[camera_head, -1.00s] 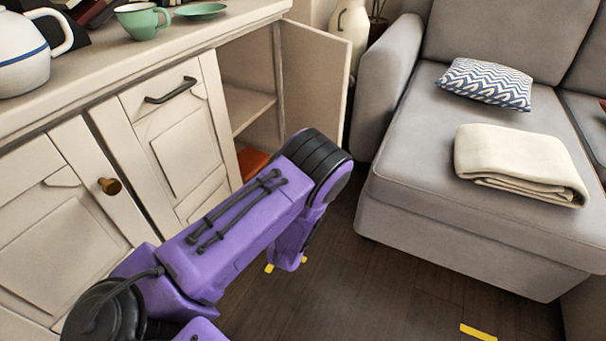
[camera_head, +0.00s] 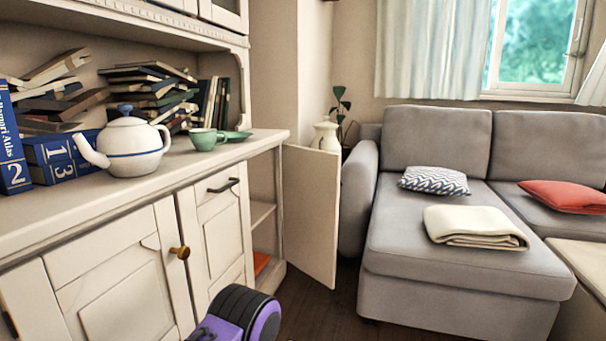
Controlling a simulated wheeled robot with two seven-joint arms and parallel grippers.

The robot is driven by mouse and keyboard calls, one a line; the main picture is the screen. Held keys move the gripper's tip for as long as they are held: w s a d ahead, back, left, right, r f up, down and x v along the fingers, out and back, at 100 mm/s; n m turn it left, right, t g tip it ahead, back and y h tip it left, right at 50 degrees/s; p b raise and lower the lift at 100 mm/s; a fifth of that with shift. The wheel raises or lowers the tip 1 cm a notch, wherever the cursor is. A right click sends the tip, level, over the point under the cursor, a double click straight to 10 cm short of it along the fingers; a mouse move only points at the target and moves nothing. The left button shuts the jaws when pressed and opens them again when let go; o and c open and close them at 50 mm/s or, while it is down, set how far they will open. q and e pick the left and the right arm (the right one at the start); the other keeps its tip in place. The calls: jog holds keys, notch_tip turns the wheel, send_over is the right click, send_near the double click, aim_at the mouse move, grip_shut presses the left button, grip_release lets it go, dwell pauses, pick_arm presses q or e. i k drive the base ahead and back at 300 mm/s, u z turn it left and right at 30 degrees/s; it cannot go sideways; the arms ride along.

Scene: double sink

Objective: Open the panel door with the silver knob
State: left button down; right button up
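A cream cabinet stands along the left. One panel door (camera_head: 118,283) is shut and has a brass-coloured knob (camera_head: 181,252) at its upper right. To its right, a narrower panel front (camera_head: 219,225) is shut and carries a dark bar handle (camera_head: 223,185). At the cabinet's right end a door (camera_head: 311,217) stands open, showing a shelf (camera_head: 262,212) inside. I see no silver knob on any of these doors. Part of my purple arm (camera_head: 237,317) shows at the bottom. Neither gripper is in view.
A grey sofa (camera_head: 468,243) stands at the right. Dark floor (camera_head: 318,312) lies between the open door and the sofa.

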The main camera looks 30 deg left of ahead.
aim_at(312, 182)
jog(key=u, duration=0.65)
jog(key=i, duration=1.1)
jog(key=z, duration=0.15)
